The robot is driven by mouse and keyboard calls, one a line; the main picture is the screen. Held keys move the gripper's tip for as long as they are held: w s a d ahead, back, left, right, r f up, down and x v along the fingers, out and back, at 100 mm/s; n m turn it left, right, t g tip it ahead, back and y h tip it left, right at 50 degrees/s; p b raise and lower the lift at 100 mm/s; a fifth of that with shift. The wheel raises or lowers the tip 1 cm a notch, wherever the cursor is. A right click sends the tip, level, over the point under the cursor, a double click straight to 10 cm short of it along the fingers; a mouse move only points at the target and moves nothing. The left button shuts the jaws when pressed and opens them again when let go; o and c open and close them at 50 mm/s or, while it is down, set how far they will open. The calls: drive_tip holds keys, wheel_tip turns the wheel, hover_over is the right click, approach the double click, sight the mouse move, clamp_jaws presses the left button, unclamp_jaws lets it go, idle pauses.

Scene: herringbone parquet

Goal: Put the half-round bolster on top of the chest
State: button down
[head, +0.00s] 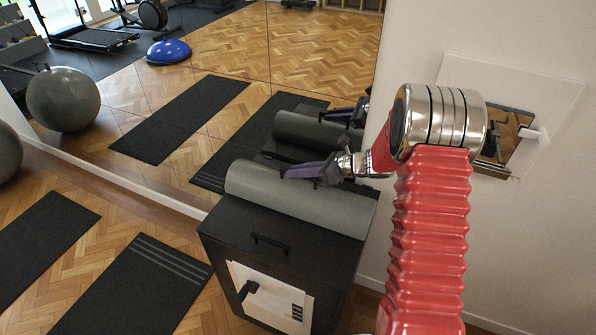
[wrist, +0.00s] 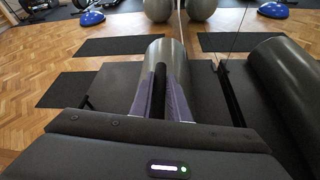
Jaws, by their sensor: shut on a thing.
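The half-round bolster (head: 300,199) is a long grey roll lying lengthwise on top of the black chest (head: 236,219), near the mirror. In the wrist view the bolster (wrist: 165,52) extends away from me between my fingers, over the dark chest top (wrist: 118,85). My gripper (head: 305,171) is at the bolster's upper side, with its purple fingers shut on it; in the wrist view the fingers (wrist: 165,98) straddle it. The bolster appears to touch the chest top, but its underside is hidden. The chest front has a handle and a white panel.
A mirror wall (head: 290,40) stands right behind the chest and reflects the bolster, my arm and the gym. Black mats (head: 140,290) lie on the parquet at left. A grey exercise ball (head: 8,152) is at the far left edge. A white wall is at right.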

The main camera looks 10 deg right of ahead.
drive_tip(key=shift+f, duration=0.1)
drive_tip(key=c, duration=1.3)
unclamp_jaws()
drive_tip(key=shift+f, duration=0.15)
drive_tip(key=shift+r, duration=0.25)
drive_tip(key=shift+r, duration=4.75)
drive_tip(key=v, duration=1.3)
drive_tip(key=shift+s+d+r, duration=0.1)
drive_tip(key=shift+s+d, duration=0.1)
drive_tip(key=shift+d, duration=0.1)
